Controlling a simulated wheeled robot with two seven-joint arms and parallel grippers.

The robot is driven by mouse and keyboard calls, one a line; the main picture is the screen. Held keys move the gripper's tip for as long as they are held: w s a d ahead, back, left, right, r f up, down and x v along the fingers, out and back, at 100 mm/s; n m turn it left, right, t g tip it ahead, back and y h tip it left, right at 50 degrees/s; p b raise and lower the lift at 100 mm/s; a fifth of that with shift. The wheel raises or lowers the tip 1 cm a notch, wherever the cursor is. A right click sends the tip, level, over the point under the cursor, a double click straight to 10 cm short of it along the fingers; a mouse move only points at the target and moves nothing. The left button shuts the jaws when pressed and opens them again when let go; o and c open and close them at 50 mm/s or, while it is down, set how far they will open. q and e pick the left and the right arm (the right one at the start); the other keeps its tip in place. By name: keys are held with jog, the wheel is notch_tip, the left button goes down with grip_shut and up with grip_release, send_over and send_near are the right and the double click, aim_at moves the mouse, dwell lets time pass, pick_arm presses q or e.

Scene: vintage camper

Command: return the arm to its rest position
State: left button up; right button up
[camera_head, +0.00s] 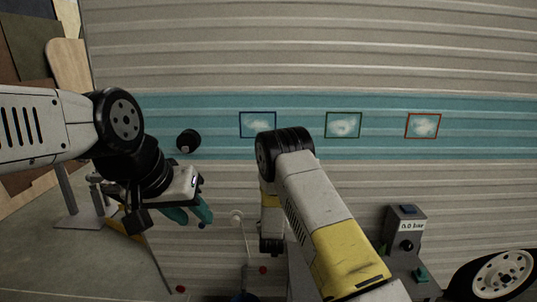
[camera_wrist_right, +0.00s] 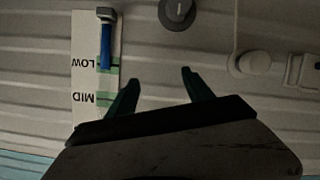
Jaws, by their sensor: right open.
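My right arm (camera_head: 325,215) rises from the lower right of the head view to a black elbow joint and folds back down behind itself. Its gripper is not clearly visible there. In the right wrist view my right gripper (camera_wrist_right: 159,80) is open, with two dark green fingers apart and nothing between them. My left arm (camera_head: 45,125) comes in from the left. Its gripper (camera_head: 190,213), with teal fingers, points down in front of the camper wall. I cannot tell how far apart its fingers are.
The camper wall (camera_head: 400,60) has a teal band with three framed patches. A blue-handled lever (camera_wrist_right: 106,45) on a LOW/MID plate and a round knob (camera_wrist_right: 177,12) lie beyond the right fingers. A gauge box reading 0.0 bar (camera_head: 406,230) and a wheel (camera_head: 500,275) stand at right.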

jog(key=s+d+r+m+g+y, duration=0.1)
jog(key=s+d+r+m+g, duration=0.15)
jog(key=r, duration=1.25)
jog(key=s+d+r+g+y, duration=0.2)
jog(key=s+d+r, duration=0.1)
jog(key=s+r, duration=0.9)
jog(key=s+d+r+g, duration=0.1)
jog(key=s+d, duration=0.1)
jog(key=s, duration=0.7)
jog(key=s+d+r+g, duration=0.1)
jog(key=s+d+r, duration=0.1)
jog(key=s, duration=0.8)
jog(key=s+d+r+g, duration=0.1)
jog(key=s+d+r, duration=0.1)
jog(key=s, duration=0.8)
jog(key=shift+s+d, duration=0.15)
jog(key=shift+d, duration=0.3)
